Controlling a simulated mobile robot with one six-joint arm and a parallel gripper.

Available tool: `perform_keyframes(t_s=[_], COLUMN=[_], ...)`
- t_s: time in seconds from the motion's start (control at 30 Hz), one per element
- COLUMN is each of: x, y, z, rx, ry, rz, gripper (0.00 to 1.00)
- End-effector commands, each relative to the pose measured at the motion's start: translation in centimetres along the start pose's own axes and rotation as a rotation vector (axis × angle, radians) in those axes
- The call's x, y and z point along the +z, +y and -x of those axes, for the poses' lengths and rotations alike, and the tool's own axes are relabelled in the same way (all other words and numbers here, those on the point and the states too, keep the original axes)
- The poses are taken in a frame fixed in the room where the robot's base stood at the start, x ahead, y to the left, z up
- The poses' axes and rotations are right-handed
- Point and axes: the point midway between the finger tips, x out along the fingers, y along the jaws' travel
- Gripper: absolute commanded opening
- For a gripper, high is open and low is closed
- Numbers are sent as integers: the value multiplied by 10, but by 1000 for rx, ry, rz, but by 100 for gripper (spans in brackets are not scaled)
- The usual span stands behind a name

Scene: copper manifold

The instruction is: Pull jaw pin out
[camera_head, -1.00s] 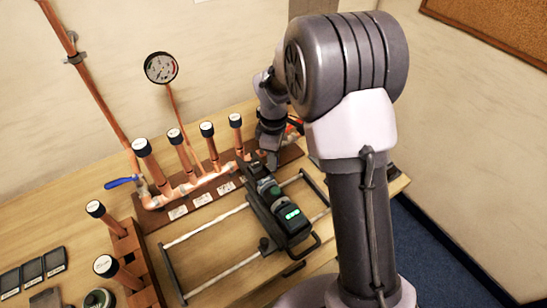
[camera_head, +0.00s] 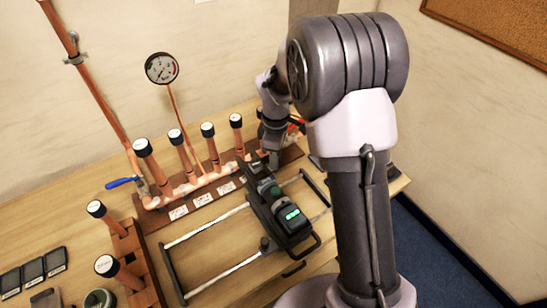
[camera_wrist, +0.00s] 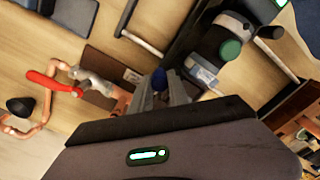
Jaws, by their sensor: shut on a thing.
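The press tool (camera_head: 284,213) is a dark body with a lit green display, lying across a rail frame on the bench. It also shows in the wrist view (camera_wrist: 222,36), with a green round knob. My gripper (camera_head: 274,158) is at the tool's far, jaw end, beside the copper manifold. In the wrist view my gripper (camera_wrist: 168,84) is shut on a small blue piece (camera_wrist: 158,80), which looks like the head of the jaw pin. The pin's shaft is hidden, so I cannot tell how far it sits in the jaw.
The copper manifold (camera_head: 198,183) with several black-capped risers stands behind the tool. A pressure gauge (camera_head: 161,68) and a blue-handled valve (camera_head: 124,182) are at the left. A red-handled valve (camera_wrist: 42,79) shows in the wrist view. The rail frame (camera_head: 205,229) has open room left of the tool.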

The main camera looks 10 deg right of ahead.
Motion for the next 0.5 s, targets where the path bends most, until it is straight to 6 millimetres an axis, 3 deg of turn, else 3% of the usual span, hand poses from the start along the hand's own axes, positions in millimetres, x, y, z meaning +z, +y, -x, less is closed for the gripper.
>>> perform_keyframes(t_s=[0.2,0.5], x=[28,34], y=[28,34], z=[4,1], rx=[1,2], ry=[0,0], rz=[-3,1], gripper=[0,0])
